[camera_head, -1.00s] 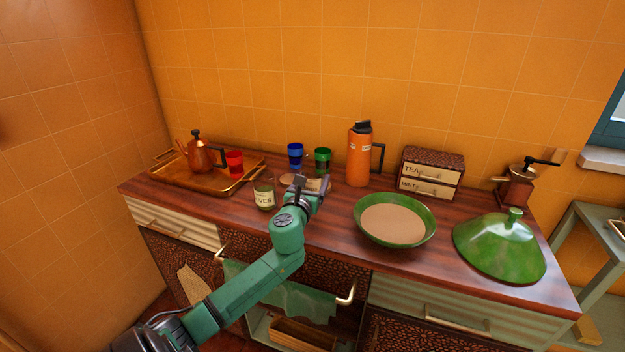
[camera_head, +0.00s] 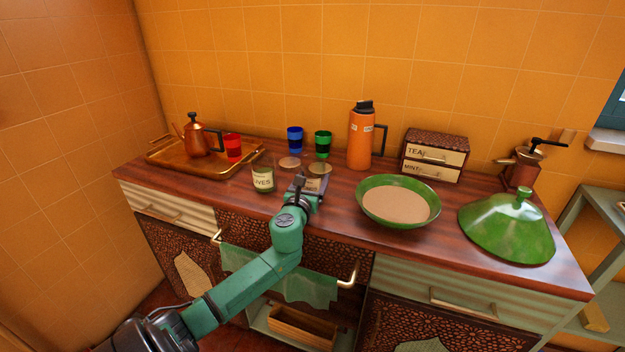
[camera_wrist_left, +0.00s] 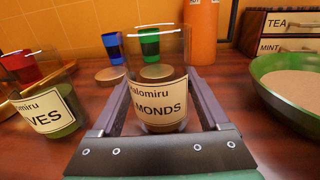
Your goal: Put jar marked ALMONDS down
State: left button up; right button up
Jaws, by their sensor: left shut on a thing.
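The clear glass jar marked ALMONDS (camera_wrist_left: 160,108) stands upright between the fingers of my left gripper (camera_wrist_left: 158,88) in the left wrist view. My left gripper is shut on the jar. In the head view the left gripper (camera_head: 313,185) is over the front middle of the counter (camera_head: 335,225), and the jar is partly hidden by it. The jar is at or just above the counter; I cannot tell whether its base touches. My right gripper is not in view.
Behind are a wooden disc (camera_head: 289,162), a blue cup (camera_head: 295,140), a green cup (camera_head: 323,143) and an orange flask (camera_head: 361,138). A green bowl (camera_head: 365,211) is to the right. Bare counter lies in front.

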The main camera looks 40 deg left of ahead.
pick_arm(q)
jog(key=shift+f, duration=0.2)
jog(key=o, duration=1.6)
jog(key=shift+s, duration=0.1)
jog(key=shift+s+d+f, duration=0.1)
jog(key=shift+s+d, duration=0.05)
jog(key=shift+s, duration=0.1)
jog(key=v, duration=1.4)
